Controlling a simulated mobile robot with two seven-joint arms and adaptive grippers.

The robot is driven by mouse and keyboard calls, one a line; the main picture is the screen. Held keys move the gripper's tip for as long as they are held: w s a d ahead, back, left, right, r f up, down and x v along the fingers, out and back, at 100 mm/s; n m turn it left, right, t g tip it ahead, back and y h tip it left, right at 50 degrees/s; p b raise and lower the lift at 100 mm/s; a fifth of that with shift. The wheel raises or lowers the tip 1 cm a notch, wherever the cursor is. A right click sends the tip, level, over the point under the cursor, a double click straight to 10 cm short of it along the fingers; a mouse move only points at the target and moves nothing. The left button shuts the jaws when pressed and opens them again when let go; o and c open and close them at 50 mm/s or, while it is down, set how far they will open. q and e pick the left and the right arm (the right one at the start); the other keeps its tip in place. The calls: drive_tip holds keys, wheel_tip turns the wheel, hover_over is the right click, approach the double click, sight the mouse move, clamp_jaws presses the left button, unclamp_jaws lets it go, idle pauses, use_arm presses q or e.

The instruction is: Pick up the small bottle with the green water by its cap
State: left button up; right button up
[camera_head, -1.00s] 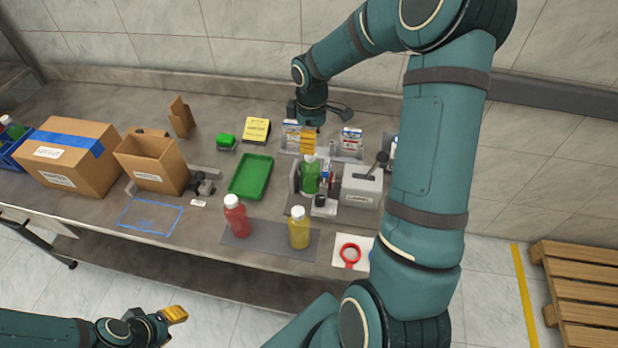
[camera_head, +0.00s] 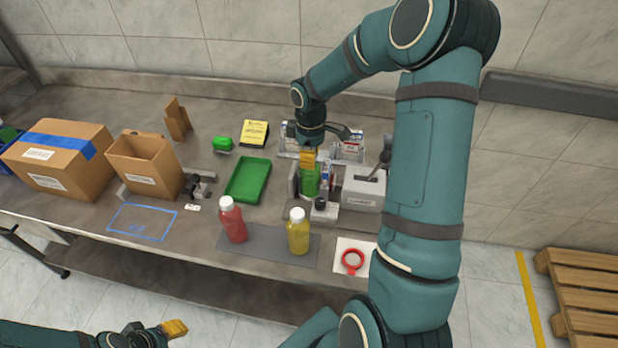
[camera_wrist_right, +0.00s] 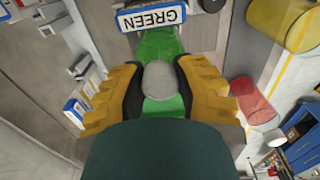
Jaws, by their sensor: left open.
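The green bottle (camera_head: 310,183) stands upright in the dispensing area at the right of the bench. In the right wrist view its round white cap (camera_wrist_right: 159,80) lies between my right gripper's yellow fingers, with green body (camera_wrist_right: 160,44) showing around it. My right gripper (camera_wrist_right: 158,88) is open, a dark-padded finger on each side of the cap with a narrow gap. In the head view this gripper (camera_head: 308,160) hides the cap. A tag reading GREEN (camera_wrist_right: 151,15) is beside the bottle. My left gripper (camera_head: 174,329) is open and empty, in front of the bench.
Red (camera_head: 233,221) and yellow (camera_head: 298,232) bottles with white caps stand on a grey mat (camera_head: 262,243). A grey box with a lever (camera_head: 363,190) is close right of the green bottle. A green tray (camera_head: 247,180) and cardboard boxes (camera_head: 144,163) are left.

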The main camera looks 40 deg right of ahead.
drive_tip(key=shift+r+p, duration=3.2)
drive_tip(key=shift+r, duration=1.05)
clamp_jaws()
drive_tip(key=shift+r+p, duration=0.95)
drive_tip(key=shift+r, duration=0.45)
